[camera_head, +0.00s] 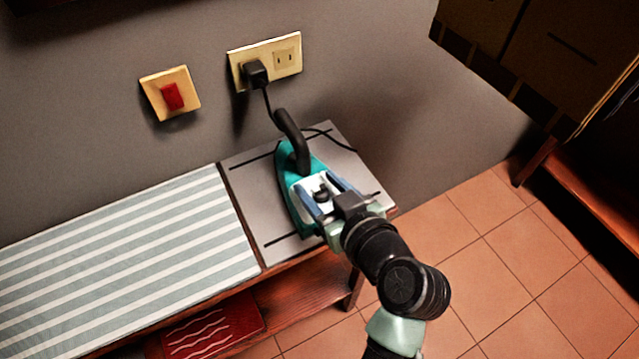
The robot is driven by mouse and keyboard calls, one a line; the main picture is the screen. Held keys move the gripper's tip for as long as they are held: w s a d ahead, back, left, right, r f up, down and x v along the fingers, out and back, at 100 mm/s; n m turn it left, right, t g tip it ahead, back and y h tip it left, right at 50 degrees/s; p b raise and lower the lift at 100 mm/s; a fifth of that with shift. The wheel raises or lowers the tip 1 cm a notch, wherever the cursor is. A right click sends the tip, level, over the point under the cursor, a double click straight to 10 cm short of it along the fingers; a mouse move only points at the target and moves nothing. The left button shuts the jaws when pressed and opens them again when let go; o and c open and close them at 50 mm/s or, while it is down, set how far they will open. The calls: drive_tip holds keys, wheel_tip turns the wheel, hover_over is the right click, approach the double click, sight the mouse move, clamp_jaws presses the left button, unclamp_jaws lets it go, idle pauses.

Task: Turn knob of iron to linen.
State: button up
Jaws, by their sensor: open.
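A teal iron (289,196) with a black handle (291,138) stands on the grey metal plate (248,191) at the right end of the ironing table. Its dark knob (322,194) sits on a white dial area of the iron. My gripper (308,198) reaches over the iron from the lower right. Its two bluish fingers are apart, with the knob showing between them. I cannot tell whether the fingers touch the knob. The dial markings, including linen, are too small to read. Part of the iron is hidden by my gripper.
The iron's plug (256,72) is in the wall outlet (288,56), and its cord hangs behind the iron. A red wall switch (172,96) is to the left. The striped ironing pad (130,255) is clear. A red folded cloth (212,330) lies on the shelf below.

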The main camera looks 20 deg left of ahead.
clamp_jaws()
idle(0.3)
